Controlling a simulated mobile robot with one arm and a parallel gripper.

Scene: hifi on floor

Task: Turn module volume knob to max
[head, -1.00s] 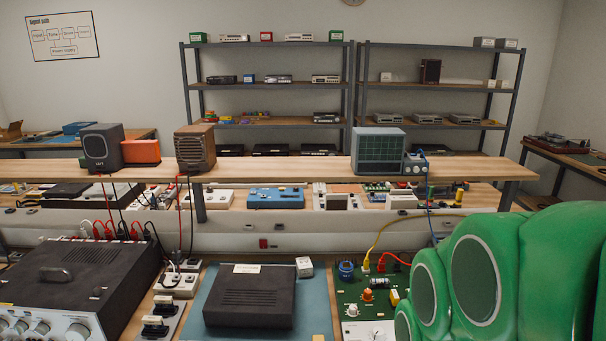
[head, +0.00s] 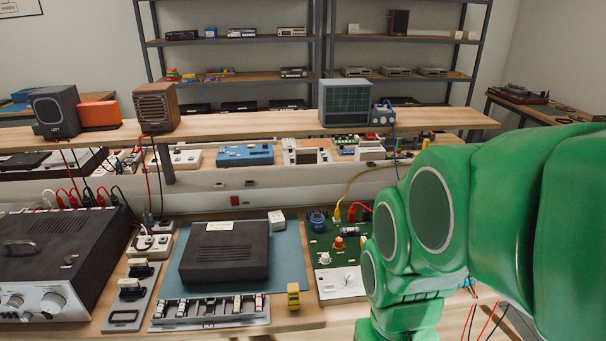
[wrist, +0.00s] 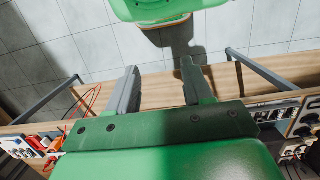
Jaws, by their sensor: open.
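A green circuit board (head: 317,230) lies on the bench in the head view, left of my green arm. It carries an orange knob (head: 338,243), a white knob (head: 324,259) and a white panel (head: 338,286) with a small dial. I cannot read labels to tell which is the volume knob. My arm covers the board's right side. My gripper (wrist: 158,67) is open and empty in the wrist view, with wooden bench and tiled floor behind it. It is out of sight in the head view, and no knob lies between its fingers.
A black amplifier (head: 60,255) with silver knobs stands at the left. A black box (head: 226,250) sits on a teal mat (head: 290,262). A tray of batteries (head: 210,311) and a small yellow block (head: 293,297) lie near the front edge.

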